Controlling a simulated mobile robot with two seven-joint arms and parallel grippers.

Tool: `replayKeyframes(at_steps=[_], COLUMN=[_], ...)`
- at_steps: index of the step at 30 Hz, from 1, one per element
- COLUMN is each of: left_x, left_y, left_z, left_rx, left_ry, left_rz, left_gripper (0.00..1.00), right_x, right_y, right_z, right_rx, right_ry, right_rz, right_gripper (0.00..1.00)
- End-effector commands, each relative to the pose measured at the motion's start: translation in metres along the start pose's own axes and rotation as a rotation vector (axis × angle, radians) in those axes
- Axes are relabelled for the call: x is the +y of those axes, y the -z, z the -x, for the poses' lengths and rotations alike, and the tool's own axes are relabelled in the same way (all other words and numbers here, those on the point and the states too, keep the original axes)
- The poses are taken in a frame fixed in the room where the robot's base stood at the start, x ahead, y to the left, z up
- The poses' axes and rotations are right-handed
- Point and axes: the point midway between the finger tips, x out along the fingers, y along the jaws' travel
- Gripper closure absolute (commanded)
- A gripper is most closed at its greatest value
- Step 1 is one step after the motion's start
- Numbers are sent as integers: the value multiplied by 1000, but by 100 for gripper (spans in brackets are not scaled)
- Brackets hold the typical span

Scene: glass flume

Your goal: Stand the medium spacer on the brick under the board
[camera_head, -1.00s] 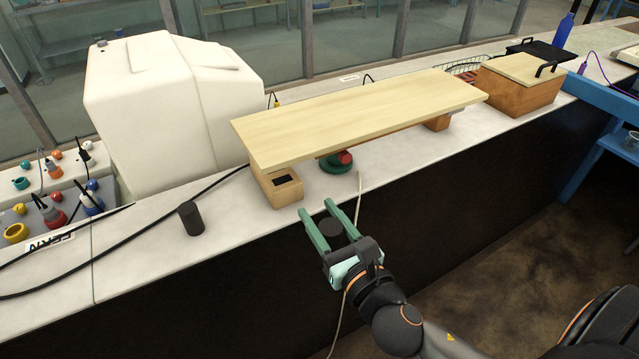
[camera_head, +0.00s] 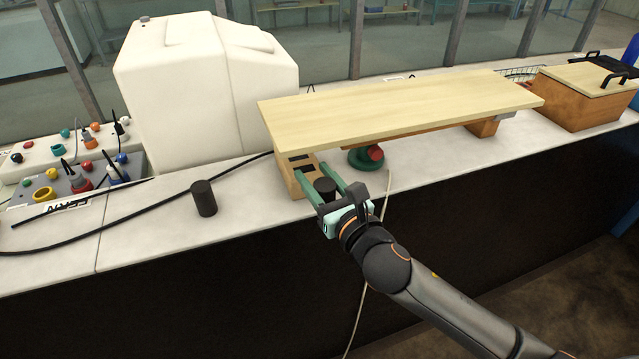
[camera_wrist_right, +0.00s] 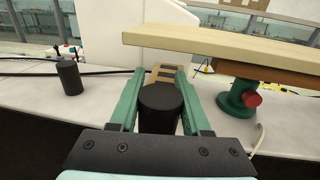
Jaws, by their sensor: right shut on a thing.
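My right gripper (camera_head: 313,169) is shut on a dark cylindrical spacer (camera_head: 325,186); the wrist view shows this spacer (camera_wrist_right: 160,99) upright between the green fingers. The orange-brown brick (camera_head: 286,176) stands under the left end of the pale wooden board (camera_head: 400,112). The fingertips are at the brick's near side in the head view; I cannot tell if they touch it. The brick (camera_wrist_right: 165,72) shows just beyond the fingertips in the wrist view. A second dark spacer (camera_head: 203,198) stands upright on the counter to the left. My left gripper is not in view.
A green jack with a red knob (camera_head: 366,159) is under the board, right of the brick. Another brown block (camera_head: 484,128) is under the board's right end. A large white tank (camera_head: 205,90) stands behind. Black cables cross the counter at left.

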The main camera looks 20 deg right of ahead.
Motion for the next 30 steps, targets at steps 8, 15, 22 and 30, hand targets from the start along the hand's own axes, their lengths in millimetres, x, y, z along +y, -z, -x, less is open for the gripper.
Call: replayKeyframes(at_steps=[8, 15, 22, 30], left_x=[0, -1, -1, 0], left_y=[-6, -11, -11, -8], left_z=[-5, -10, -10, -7], left_rx=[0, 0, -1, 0], left_ry=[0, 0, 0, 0], left_rz=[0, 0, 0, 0], left_gripper=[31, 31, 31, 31], right_x=[-3, -5, -8, -11], right_y=[0, 0, -2, -2], right_z=[-23, -42, -60, -82], right_rx=[-4, -4, -3, -2], right_ry=[1, 1, 1, 0], right_rz=[-1, -1, 1, 0], right_gripper=[100, 100, 100, 100])
